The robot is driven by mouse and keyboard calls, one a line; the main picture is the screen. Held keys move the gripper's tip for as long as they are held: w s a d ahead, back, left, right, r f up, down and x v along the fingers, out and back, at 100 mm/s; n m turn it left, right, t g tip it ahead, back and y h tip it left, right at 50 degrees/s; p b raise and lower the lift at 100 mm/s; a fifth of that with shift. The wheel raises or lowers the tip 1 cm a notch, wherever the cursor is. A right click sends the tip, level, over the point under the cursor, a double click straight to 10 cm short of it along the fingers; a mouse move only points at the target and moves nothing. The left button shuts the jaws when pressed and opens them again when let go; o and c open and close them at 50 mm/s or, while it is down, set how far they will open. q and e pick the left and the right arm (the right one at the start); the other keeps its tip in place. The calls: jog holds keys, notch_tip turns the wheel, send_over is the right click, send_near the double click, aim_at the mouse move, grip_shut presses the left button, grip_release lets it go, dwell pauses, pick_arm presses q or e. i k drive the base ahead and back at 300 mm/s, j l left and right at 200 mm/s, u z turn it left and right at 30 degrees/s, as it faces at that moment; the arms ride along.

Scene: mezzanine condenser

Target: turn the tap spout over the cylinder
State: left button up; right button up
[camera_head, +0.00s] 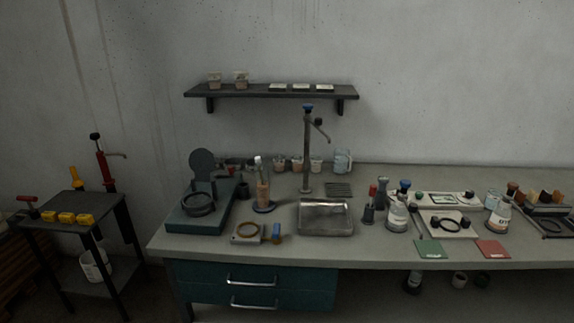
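A tall grey tap (306,160) with a blue top stands toward the back of the bench. Its short spout (322,130) points to the right and slopes down, above a dark slotted grille (338,190). A slim clear cylinder (263,190) with brownish contents, a pale top and a blue base stands upright on the bench, left of the tap and apart from it. It looks like the cylinder of the task. The spout is turned away from it. Neither of my grippers is in view.
A metal tray (326,217) lies in front of the tap. A dark green device (198,206) stands left of the cylinder, with a ring-topped block (247,233) in front. Bottles (398,211) crowd the right. A shelf (270,91) hangs behind the tap's top. A side table (70,216) stands left.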

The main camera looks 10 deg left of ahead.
aim_at(318, 121)
jog(key=i+l+u, duration=0.3)
jog(key=i, duration=0.2)
jog(key=i+l+u, duration=0.35)
jog(key=i, duration=0.15)
